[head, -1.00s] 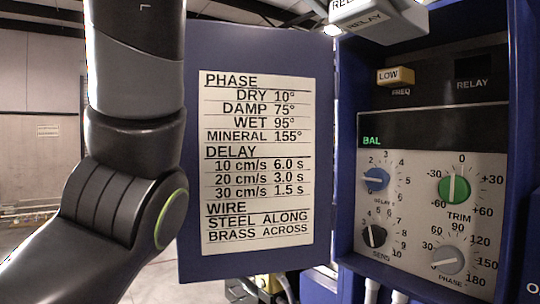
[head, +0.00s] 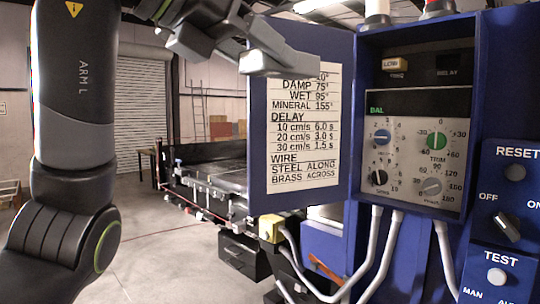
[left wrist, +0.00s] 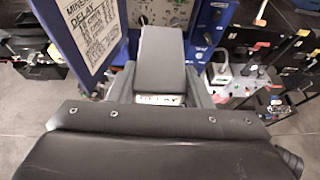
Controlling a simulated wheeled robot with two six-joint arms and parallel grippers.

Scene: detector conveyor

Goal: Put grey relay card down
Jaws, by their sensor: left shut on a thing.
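The grey relay card (left wrist: 163,62) is a flat grey block with a small RELAY label at its near end in the left wrist view. My left gripper (left wrist: 160,88) is shut on it, with a jaw at each side. In the head view my left gripper (head: 268,52) is high up, in front of the top of the open blue cabinet door, clear of the panel. The empty dark RELAY slot (head: 447,62) is at the panel's upper right. My right gripper is out of view.
A pale card (head: 396,64) sits in the FREQ slot. The blue door (head: 258,125) with its printed chart stands open left of the panel (head: 415,155). A dark conveyor (head: 215,178) runs behind it. White cables hang below the cabinet. Open floor lies at left.

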